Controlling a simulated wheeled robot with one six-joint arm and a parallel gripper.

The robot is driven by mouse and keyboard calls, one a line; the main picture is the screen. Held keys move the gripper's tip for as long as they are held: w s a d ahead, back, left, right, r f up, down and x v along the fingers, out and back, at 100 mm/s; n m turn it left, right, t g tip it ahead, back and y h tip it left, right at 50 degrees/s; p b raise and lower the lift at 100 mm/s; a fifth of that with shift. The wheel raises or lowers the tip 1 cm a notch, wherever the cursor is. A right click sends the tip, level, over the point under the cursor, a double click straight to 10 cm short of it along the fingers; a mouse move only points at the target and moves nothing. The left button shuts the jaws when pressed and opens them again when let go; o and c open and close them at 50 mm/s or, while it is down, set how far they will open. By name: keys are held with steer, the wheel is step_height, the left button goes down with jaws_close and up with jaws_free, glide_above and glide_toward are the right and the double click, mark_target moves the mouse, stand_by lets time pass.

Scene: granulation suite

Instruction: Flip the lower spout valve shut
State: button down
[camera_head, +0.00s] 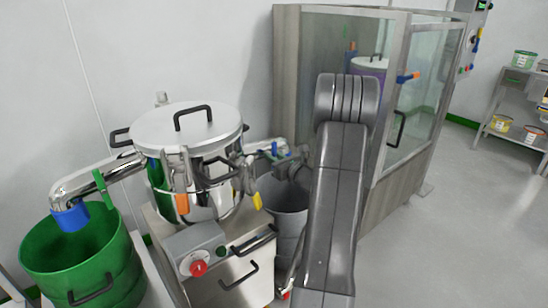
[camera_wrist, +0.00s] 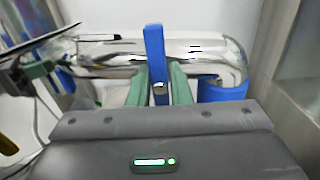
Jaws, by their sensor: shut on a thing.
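A polished steel spout pipe (camera_wrist: 112,55) runs across the wrist view and ends in a blue mouth (camera_wrist: 222,90) on the right. A blue valve lever (camera_wrist: 153,48) stands upright in that view, crosswise to the pipe. My gripper (camera_wrist: 159,84) has its green fingers closed on the lever's two sides. In the head view my gripper (camera_head: 287,160) is at the spout on the right side of the steel vessel (camera_head: 187,130). The lever's lower end and pivot are partly hidden by my fingers.
A grey bin (camera_head: 284,207) stands below this spout. Another spout (camera_head: 98,176) with a green lever (camera_head: 103,190) hangs over a green drum (camera_head: 75,260) at left. A control box with a red button (camera_head: 198,268) is in front. A glass-sided cabinet (camera_head: 330,45) stands behind my arm; floor at right is clear.

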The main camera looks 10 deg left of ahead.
steer(key=shift+f, duration=0.1)
steer(key=c, duration=1.3)
jaws_free()
steer(key=shift+d, duration=0.1)
steer(key=p+v, duration=0.1)
steer(key=v, duration=1.2)
steer(key=shift+s+d, duration=0.25)
steer(key=shift+s, duration=0.05)
steer(key=shift+a, duration=0.1)
steer(key=b+x, duration=0.1)
steer(key=x, duration=1.2)
steer(key=shift+w+a, duration=0.25)
steer(key=shift+w, duration=0.05)
